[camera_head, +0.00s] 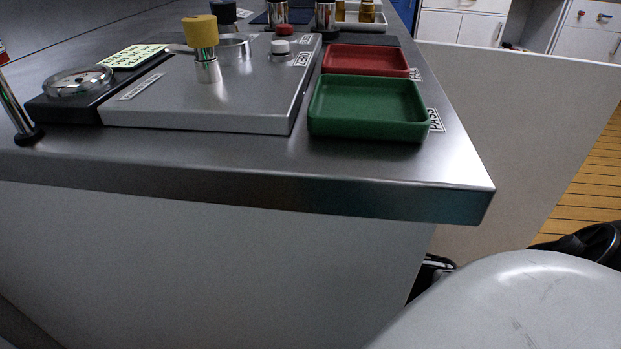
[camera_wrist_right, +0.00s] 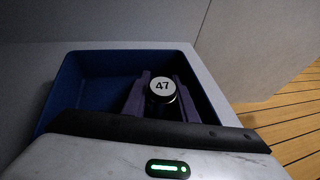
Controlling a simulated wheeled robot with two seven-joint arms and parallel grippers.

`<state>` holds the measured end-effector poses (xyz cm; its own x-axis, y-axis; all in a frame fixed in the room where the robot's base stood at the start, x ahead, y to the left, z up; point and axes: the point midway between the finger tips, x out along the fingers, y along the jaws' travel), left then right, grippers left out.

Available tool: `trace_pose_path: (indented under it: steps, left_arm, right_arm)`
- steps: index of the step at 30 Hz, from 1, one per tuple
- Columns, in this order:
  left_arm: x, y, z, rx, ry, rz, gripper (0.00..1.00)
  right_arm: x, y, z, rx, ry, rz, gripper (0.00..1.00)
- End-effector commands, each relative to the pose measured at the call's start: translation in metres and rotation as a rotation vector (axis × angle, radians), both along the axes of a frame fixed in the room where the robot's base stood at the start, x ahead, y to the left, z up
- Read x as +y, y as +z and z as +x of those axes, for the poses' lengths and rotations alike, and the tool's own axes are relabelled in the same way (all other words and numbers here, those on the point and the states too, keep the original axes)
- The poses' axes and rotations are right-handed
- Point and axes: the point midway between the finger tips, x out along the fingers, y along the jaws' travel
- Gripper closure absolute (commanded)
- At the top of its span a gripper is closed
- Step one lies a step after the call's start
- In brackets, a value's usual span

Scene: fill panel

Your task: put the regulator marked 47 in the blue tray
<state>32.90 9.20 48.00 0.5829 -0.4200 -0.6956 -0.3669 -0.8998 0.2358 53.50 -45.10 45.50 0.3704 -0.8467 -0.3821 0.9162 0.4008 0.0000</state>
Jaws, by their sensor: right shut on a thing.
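The regulator marked 47 (camera_wrist_right: 162,88) shows its round white top with a black rim in the right wrist view. My right gripper (camera_wrist_right: 161,101) is shut on it, with one dark finger at each side. The blue tray (camera_wrist_right: 66,92) lies below and around them in that view. The regulator is within the tray's outline, but I cannot tell whether it touches the floor. Its lower part is hidden. The head view does not show the blue tray, and my left gripper is not in view.
In the head view, a green tray (camera_head: 368,132) and a red tray (camera_head: 365,60) sit on the steel bench (camera_head: 230,165). Beside them is a grey panel (camera_head: 200,116) with a yellow-capped regulator (camera_head: 201,32). A dial gauge (camera_head: 77,80) is at left.

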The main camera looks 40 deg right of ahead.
Motion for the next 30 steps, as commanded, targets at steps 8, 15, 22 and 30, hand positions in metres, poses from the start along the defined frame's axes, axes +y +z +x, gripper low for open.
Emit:
trace_pose_path:
  steps: [8,15,22,30]
  left_arm:
    - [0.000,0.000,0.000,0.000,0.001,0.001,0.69]
    - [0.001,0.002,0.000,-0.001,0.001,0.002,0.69]
    - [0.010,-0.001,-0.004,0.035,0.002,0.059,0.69]
    - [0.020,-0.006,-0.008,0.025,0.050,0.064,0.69]
  right_arm:
    - [0.000,-0.002,0.000,0.000,0.001,0.000,0.67]
    - [0.002,0.002,-0.001,0.001,0.000,0.001,0.67]
    - [0.034,0.019,-0.014,0.001,0.002,0.003,0.67]
    - [0.062,0.029,-0.027,0.000,0.001,0.001,0.67]
